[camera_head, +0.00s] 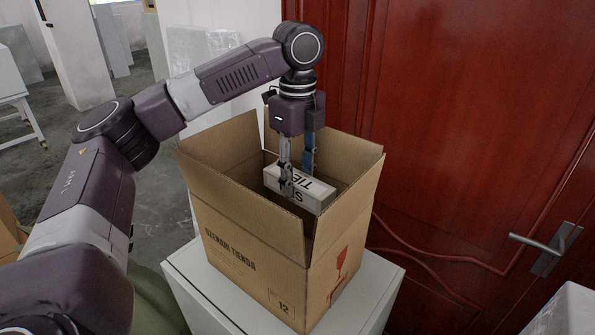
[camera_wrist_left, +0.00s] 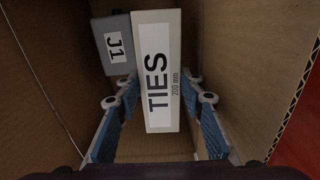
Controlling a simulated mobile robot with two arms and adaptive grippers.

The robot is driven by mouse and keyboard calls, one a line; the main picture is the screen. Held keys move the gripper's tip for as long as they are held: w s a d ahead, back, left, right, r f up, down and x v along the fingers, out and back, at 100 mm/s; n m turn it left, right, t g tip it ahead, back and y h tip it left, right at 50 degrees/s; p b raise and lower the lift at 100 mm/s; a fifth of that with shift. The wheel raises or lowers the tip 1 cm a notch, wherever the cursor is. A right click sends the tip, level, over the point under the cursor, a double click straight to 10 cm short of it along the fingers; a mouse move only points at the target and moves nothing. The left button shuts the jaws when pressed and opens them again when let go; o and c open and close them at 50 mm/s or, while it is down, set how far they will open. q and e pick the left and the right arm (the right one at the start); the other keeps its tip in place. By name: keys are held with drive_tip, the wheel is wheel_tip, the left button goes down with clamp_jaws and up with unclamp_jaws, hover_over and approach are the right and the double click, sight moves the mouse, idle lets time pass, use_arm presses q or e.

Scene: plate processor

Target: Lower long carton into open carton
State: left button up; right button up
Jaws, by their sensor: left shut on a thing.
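The long carton (camera_head: 318,191) is pale, with a white label reading TIES; it also shows in the left wrist view (camera_wrist_left: 161,118). My left gripper (camera_head: 297,178) points down and is shut on it, one finger on each long side. The open carton (camera_head: 250,238) is brown cardboard with its flaps up. The long carton is inside its walls, below the flap tops. Its underside is hidden, so I cannot tell whether it touches the bottom. My right gripper is not in view.
A grey box marked J1 (camera_wrist_left: 114,45) lies inside the open carton, close beside the long carton's far end. The open carton stands on a white pedestal (camera_head: 198,290). A red door (camera_head: 470,140) with a metal handle (camera_head: 545,246) is close on the right.

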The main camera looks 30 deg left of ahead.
sight(298, 201)
use_arm(q)
drive_tip(key=shift+f+b, duration=0.6)
drive_tip(key=shift+f, duration=2.8)
drive_tip(key=s+f, duration=0.1)
drive_tip(key=f, duration=0.1)
drive_tip(key=s+f+b, duration=0.1)
drive_tip(key=s+f, duration=0.1)
drive_tip(key=shift+s+a+f, duration=0.1)
drive_tip(key=shift+s+f, duration=0.1)
drive_tip(key=shift+w+f, duration=0.6)
drive_tip(key=shift+w, duration=0.2)
clamp_jaws()
drive_tip(key=shift+w+d+f, duration=0.1)
drive_tip(key=shift+w+d, duration=0.35)
drive_tip(key=shift+d, duration=0.1)
drive_tip(key=shift+w+f, duration=0.3)
drive_tip(key=shift+w, duration=0.15)
drive_tip(key=shift+s+r, duration=0.2)
drive_tip(key=shift+s, duration=0.4)
drive_tip(key=o, duration=0.9)
unclamp_jaws()
drive_tip(key=shift+s+a, duration=0.1)
drive_tip(key=shift+c, duration=0.2)
drive_tip(key=shift+o, duration=2.3)
drive_tip(key=shift+w+a+f, duration=0.15)
drive_tip(key=shift+w+f, duration=0.05)
drive_tip(key=shift+w, duration=0.4)
wheel_tip(298, 201, up, 12)
drive_tip(key=shift+r, duration=0.2)
